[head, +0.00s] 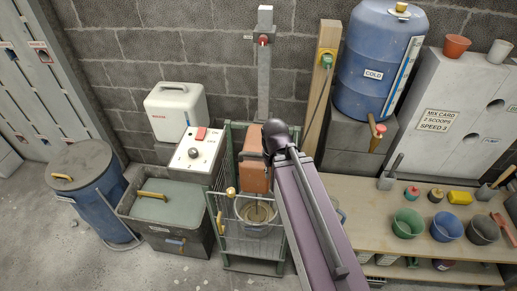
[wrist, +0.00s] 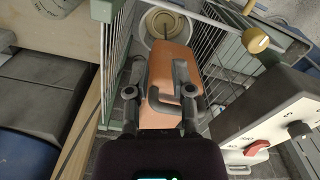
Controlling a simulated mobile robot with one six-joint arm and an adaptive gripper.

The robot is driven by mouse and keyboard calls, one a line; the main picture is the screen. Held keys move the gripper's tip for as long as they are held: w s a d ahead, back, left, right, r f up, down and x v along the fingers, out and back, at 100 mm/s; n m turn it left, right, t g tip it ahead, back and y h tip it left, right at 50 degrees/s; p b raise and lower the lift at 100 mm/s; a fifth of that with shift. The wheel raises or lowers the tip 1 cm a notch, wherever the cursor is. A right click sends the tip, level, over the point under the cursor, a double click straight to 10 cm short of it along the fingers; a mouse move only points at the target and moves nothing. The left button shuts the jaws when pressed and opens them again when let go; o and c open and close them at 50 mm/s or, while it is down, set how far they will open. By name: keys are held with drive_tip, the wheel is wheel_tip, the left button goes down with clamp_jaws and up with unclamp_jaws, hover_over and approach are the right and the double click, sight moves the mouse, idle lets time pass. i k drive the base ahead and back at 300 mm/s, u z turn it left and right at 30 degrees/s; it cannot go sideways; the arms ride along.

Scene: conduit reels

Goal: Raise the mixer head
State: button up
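The mixer head (head: 255,170) is an orange block on the mixer, above a pale bucket (head: 257,212) inside a green wire cage. In the wrist view the orange head (wrist: 165,85) lies just beyond my gripper, with a grey bar handle (wrist: 182,74) on its face. My gripper (wrist: 160,95) is open, its two fingers apart on either side of the head's near part. The right finger overlaps the handle in view; I cannot tell whether they touch. The bucket with a rod in it (wrist: 166,27) shows beyond the head. In the head view my arm hides the right of the cage.
A white control box (head: 196,150) with a red switch (head: 201,133) stands left of the cage. The wire gate (head: 228,232) has yellow knobs. A grey post (head: 264,75) rises behind. A bench (head: 390,262) with several small tubs lies right, and a blue barrel (head: 372,62) behind.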

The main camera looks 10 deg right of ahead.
sight(251, 165)
drive_tip(key=z, duration=0.45)
drive_tip(key=k, duration=1)
drive_tip(key=u, duration=0.4)
drive_tip(key=i, duration=0.5)
drive_tip(key=z, duration=0.05)
